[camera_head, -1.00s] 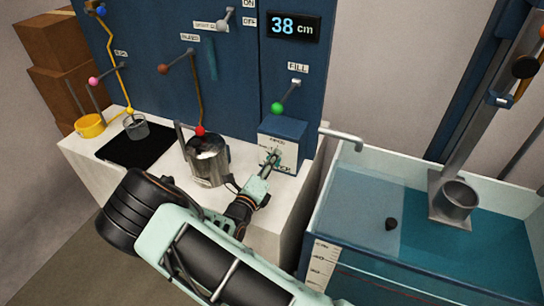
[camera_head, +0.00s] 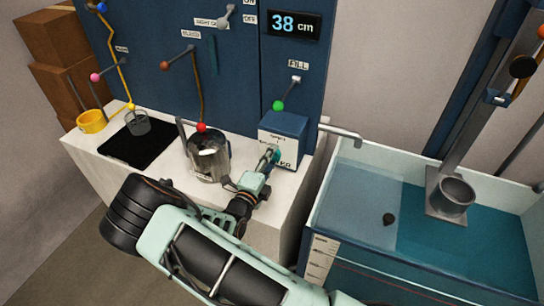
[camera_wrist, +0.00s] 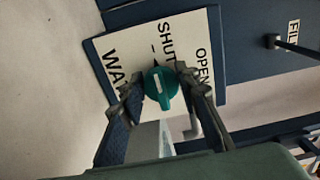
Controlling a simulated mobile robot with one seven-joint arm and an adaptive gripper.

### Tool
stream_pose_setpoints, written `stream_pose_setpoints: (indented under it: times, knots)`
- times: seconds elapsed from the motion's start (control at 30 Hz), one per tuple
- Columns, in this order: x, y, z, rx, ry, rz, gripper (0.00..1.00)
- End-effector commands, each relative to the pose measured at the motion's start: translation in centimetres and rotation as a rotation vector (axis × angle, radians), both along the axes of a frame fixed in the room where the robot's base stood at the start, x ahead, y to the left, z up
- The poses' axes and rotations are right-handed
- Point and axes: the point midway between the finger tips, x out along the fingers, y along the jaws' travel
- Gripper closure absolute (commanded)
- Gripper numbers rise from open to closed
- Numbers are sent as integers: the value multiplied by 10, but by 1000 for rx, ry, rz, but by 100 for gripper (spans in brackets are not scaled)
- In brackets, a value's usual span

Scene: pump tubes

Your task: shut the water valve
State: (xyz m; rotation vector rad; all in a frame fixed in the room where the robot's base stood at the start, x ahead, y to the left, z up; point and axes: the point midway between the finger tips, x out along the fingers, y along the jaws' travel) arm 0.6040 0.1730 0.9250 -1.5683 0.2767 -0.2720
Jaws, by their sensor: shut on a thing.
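The water valve is a round teal knob (camera_wrist: 160,84) with a white mark, on a white panel (camera_wrist: 103,72) lettered OPEN, SHUT and WATER in the wrist view. My gripper (camera_wrist: 159,90) has one finger on each side of the knob and is shut on it. In the head view the knob (camera_head: 276,155) shows small on the front of the blue valve box (camera_head: 284,127), with my gripper (camera_head: 271,157) at it. The fingers partly hide the panel. I cannot tell exactly which word the white mark points at.
A metal jug (camera_head: 208,160) stands close left of my gripper. A spout (camera_head: 340,132) reaches right over the water tank (camera_head: 440,240). A green-knobbed FILL lever (camera_head: 279,105) is above the box. The display (camera_head: 293,25) reads 38 cm.

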Motion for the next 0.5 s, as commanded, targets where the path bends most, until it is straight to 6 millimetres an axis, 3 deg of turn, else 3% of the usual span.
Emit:
stream_pose_setpoints:
  times: [0.27, 0.3, 0.43, 0.5]
  knots:
    - [0, 0, -1, -2, 2, 1, 95]
    - [0, 0, -1, -2, 2, 1, 67]
    - [0, 0, -1, -1, 1, 1, 53]
    - [0, 0, 0, -1, 0, 1, 53]
